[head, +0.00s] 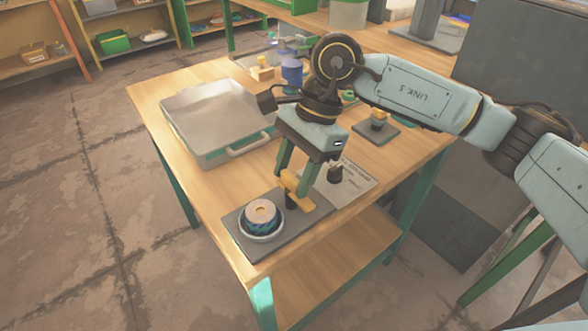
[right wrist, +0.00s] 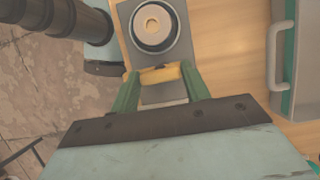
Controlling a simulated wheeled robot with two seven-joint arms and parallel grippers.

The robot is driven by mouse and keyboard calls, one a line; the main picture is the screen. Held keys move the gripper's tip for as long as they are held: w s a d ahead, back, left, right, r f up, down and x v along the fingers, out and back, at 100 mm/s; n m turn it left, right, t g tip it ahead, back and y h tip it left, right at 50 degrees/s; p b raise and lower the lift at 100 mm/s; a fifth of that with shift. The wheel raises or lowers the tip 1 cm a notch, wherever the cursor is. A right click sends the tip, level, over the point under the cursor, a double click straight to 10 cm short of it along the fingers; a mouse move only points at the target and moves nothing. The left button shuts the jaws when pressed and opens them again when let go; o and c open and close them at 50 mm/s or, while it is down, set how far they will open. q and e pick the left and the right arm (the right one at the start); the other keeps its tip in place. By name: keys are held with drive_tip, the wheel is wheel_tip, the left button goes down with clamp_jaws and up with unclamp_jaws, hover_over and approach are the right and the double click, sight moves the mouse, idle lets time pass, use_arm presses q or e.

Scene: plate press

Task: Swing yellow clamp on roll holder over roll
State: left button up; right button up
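The roll (head: 261,216), with a tan core and blue-striped side, stands in a round metal cup on the grey plate of the roll holder (head: 247,246), at the table's near corner. The yellow clamp (head: 297,190) sits on a dark post beside the roll, not over it. My right gripper (head: 291,183) is down at the clamp, its green fingers spread wide. In the right wrist view the clamp (right wrist: 158,75) lies across between the fingertips, close to both. Whether they touch it I cannot tell. The roll (right wrist: 155,27) is just beyond. My left gripper is not in view.
A grey metal case (head: 215,115) with a handle lies behind the holder. A printed sheet (head: 350,185) and a dark post are to the right of the gripper. Another grey plate with a yellow-topped part (head: 378,125) stands farther back. Shelves line the back.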

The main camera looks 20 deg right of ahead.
drive_tip(key=c, duration=0.5)
